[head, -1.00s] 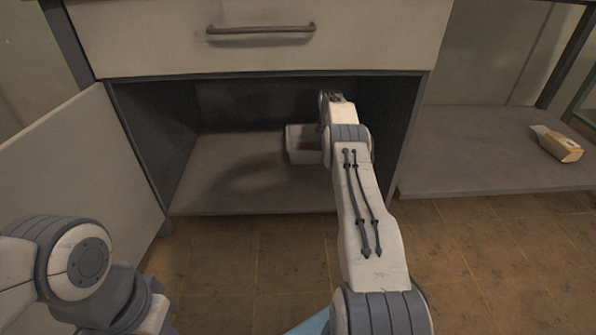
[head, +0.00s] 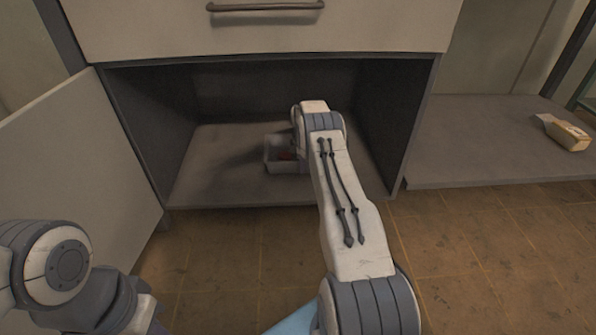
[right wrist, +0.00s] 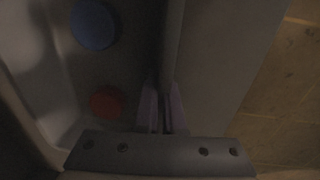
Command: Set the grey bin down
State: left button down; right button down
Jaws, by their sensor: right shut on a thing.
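The grey bin (head: 283,166) is inside the open cabinet, low over the cabinet floor or on it; I cannot tell which. A red thing shows inside it. In the right wrist view, the bin's wall (right wrist: 170,45) runs between the fingers of my right gripper (right wrist: 162,112), which is shut on it. A blue round thing (right wrist: 94,24) and a red round thing (right wrist: 106,101) lie in the bin. In the head view, my right forearm partly hides the bin and the gripper's fingers.
The cabinet's floor (head: 225,185) is bare left of the bin. Its door (head: 75,155) stands open at the left. A drawer with a handle (head: 265,6) is above. A carton (head: 566,133) lies on the low shelf (head: 480,160) at the right.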

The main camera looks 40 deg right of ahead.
jog(key=shift+w+d, duration=0.1)
jog(key=c, duration=1.4)
grip_release()
jog(key=shift+f, duration=0.3)
jog(key=shift+c, duration=0.2)
jog(key=o, duration=0.4)
jog(key=r+p, duration=0.3)
jog(key=r, duration=0.2)
jog(key=s+r+p, duration=0.1)
jog(key=r+p, duration=0.1)
jog(key=r, duration=0.1)
jog(key=shift+a+p, duration=0.3)
jog(key=shift+a, duration=0.05)
